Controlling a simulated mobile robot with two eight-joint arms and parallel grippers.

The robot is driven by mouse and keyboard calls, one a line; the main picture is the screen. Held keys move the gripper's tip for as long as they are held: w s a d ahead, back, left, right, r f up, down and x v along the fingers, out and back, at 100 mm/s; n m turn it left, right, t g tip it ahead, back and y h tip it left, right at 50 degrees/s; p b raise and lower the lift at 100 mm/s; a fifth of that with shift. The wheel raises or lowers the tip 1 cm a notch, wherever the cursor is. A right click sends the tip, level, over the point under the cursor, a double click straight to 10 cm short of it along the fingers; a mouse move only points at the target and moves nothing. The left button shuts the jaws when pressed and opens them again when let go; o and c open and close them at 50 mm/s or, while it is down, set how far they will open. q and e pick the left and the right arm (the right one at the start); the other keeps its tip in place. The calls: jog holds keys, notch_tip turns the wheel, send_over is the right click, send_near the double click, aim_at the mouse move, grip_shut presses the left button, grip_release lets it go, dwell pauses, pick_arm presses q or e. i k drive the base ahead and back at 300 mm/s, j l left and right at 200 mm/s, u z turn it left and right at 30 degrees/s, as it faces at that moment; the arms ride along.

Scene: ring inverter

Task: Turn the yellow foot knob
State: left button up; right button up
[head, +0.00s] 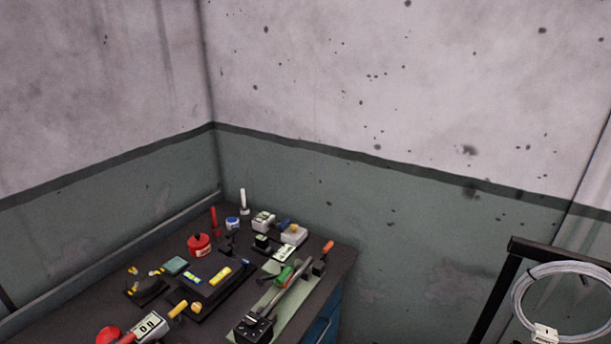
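A workbench (55,318) with a dark top carries many small devices, low in the head view. A small yellow-orange round piece (197,307) sits at the corner of a black tray holding yellow parts (220,276). A yellow cylinder (178,309) lies just left of it. Another small yellow-orange piece (294,228) is on a white box (294,236) toward the back. I cannot tell which of these is the foot knob. Neither of my grippers is in view.
A green-handled lever device (284,276) lies near the bench's right edge. A red container (199,245) and a red round thing (108,336) stand on the left. Walls meet behind the bench. A black frame with a coiled pale cable (519,300) stands at right.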

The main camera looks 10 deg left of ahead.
aim_at(196, 307)
jog(key=u, duration=1.25)
jog(key=i+u, duration=0.1)
jog(key=u, duration=0.3)
jog(key=i+u, duration=0.15)
jog(key=u, duration=0.25)
jog(key=i+u, duration=0.1)
jog(key=u, duration=0.3)
